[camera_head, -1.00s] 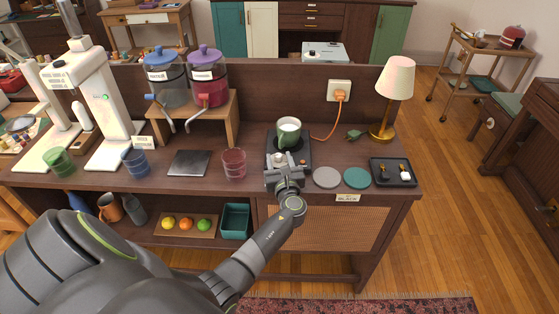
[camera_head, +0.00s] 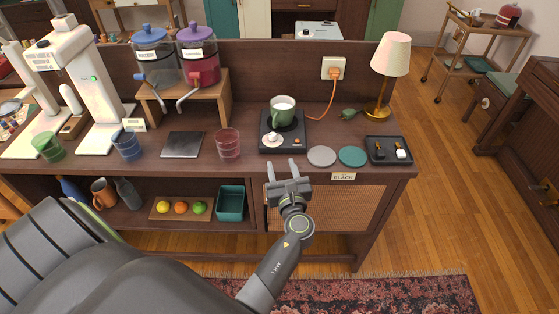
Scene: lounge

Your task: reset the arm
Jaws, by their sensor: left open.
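My left gripper (camera_head: 283,170) is open and empty, in front of the counter's front edge. Its two fingers point toward the counter and sit apart from everything on it. Beyond the fingers, a green mug (camera_head: 283,109) with white contents stands on a black hot plate (camera_head: 286,141) with a pale knob (camera_head: 272,140) on its front left. My right gripper is not in view.
The counter (camera_head: 100,169) also holds a pink glass (camera_head: 228,147), a dark square plate (camera_head: 182,145), a grey coaster (camera_head: 321,156), a teal coaster (camera_head: 352,156), a black tray (camera_head: 377,142) and a gold lamp (camera_head: 389,60). A teal bin (camera_head: 230,204) stands on the shelf below.

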